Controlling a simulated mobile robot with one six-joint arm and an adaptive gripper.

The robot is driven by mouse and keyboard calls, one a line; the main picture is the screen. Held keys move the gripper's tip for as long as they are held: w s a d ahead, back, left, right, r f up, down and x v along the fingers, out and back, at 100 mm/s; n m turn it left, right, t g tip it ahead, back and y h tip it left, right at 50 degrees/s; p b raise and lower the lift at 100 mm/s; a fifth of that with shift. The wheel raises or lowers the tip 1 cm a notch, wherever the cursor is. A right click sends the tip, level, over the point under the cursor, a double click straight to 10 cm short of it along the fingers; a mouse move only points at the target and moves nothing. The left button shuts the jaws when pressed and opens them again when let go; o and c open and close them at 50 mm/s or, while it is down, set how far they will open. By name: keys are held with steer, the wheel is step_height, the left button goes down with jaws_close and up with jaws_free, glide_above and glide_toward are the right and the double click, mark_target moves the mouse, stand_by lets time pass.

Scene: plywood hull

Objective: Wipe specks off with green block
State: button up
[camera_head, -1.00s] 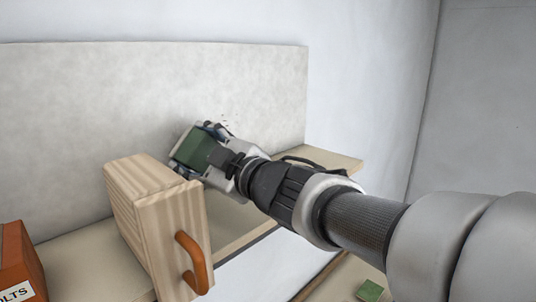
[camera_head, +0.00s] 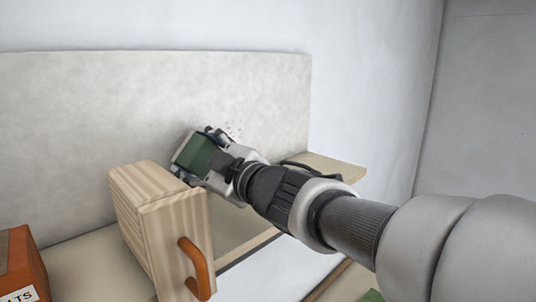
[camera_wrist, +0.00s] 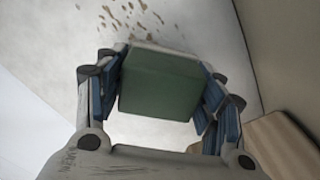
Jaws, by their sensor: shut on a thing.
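The green block (camera_head: 197,153) is held in my gripper (camera_head: 200,150) in front of the pale mottled panel (camera_head: 90,110). In the wrist view the green block (camera_wrist: 160,84) sits between the blue-padded fingers, which are shut on it. The specks also show as brown marks (camera_wrist: 130,16) beyond the block's top edge in the wrist view. I cannot tell whether the block touches the panel.
A wooden box (camera_head: 160,225) with an orange handle (camera_head: 193,262) stands on the shelf (camera_head: 95,262), just below and left of my gripper. An orange bin (camera_head: 22,268) is at the far left. Another green piece (camera_head: 373,296) shows at the bottom edge.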

mark_target(241, 136)
steer(key=shift+x, duration=0.8)
steer(key=shift+w+d+p, duration=0.95)
steer(key=shift+w+d, duration=0.3)
steer(key=shift+w, duration=0.05)
steer(key=shift+w+d+p, duration=0.35)
steer(key=shift+w+d, duration=0.8)
steer(key=shift+w, duration=0.3)
steer(key=shift+w+d+p, duration=0.35)
steer(key=shift+w+d, duration=0.8)
steer(key=shift+w, duration=0.25)
steer(key=shift+w+d+p, duration=0.35)
steer(key=shift+w+d, duration=0.8)
steer(key=shift+w, duration=0.3)
steer(key=shift+s+a+b, duration=0.85)
steer(key=shift+s+a, duration=0.75)
steer(key=shift+s, duration=0.25)
steer(key=shift+s+a+b, duration=0.8)
steer(key=shift+s+a, duration=0.8)
steer(key=shift+s, duration=0.3)
steer(key=shift+s+a+b, duration=0.85)
steer(key=shift+s+a, duration=0.75)
steer(key=shift+s, duration=0.25)
steer(key=shift+r, duration=0.1)
steer(key=shift+w+d, duration=0.1)
